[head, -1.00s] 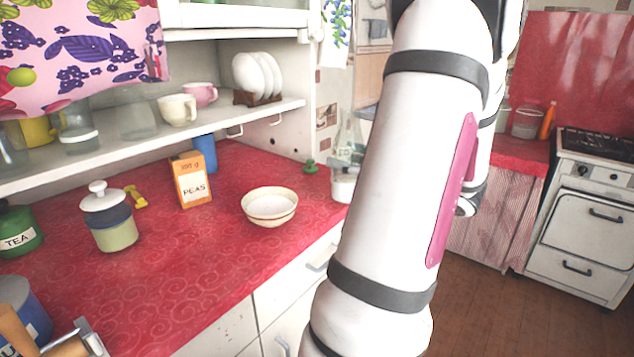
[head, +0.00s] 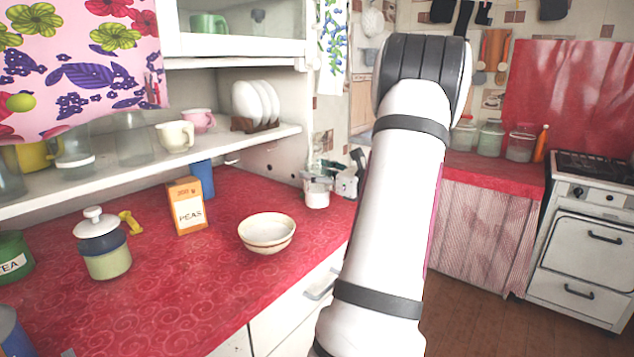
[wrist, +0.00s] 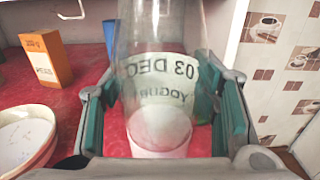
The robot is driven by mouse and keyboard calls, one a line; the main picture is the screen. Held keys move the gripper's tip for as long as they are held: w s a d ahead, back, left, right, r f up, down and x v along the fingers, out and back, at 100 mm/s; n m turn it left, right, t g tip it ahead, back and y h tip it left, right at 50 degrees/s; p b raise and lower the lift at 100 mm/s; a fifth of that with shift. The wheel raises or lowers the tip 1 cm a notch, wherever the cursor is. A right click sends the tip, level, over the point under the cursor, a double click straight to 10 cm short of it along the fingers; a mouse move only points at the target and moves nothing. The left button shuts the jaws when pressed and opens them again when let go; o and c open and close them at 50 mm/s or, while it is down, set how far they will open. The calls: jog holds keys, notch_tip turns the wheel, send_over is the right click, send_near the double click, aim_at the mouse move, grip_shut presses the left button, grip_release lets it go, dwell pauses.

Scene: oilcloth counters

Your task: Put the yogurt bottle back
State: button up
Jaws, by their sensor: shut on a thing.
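The yogurt bottle (wrist: 160,75) is clear glass with a pale label reading "03 DEC" and "YOGURT", the letters mirrored, and a white layer at its bottom. In the wrist view it stands between the green-padded fingers of my gripper (wrist: 163,115), which is shut on it. In the head view the bottle (head: 317,190) appears near the counter's right end, behind the bowl. My gripper (head: 345,182) is beside it, partly hidden by my arm. I cannot tell whether the bottle's base touches the counter.
A cream bowl (head: 267,232), an orange peas box (head: 188,206), a blue container (head: 202,179) and a lidded jar (head: 103,245) stand on the red counter (head: 175,290). A shelf (head: 225,142) above holds cups, glass jars and plates. A cabinet side wall closes the counter's far right.

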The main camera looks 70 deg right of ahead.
jog(key=shift+f, duration=1.2)
jog(key=shift+f, duration=0.1)
jog(key=o, duration=1.8)
jog(key=shift+f, duration=0.1)
jog(key=shift+s+r, duration=0.1)
jog(key=shift+r, duration=0.1)
jog(key=v, duration=1.2)
jog(key=shift+a, duration=0.1)
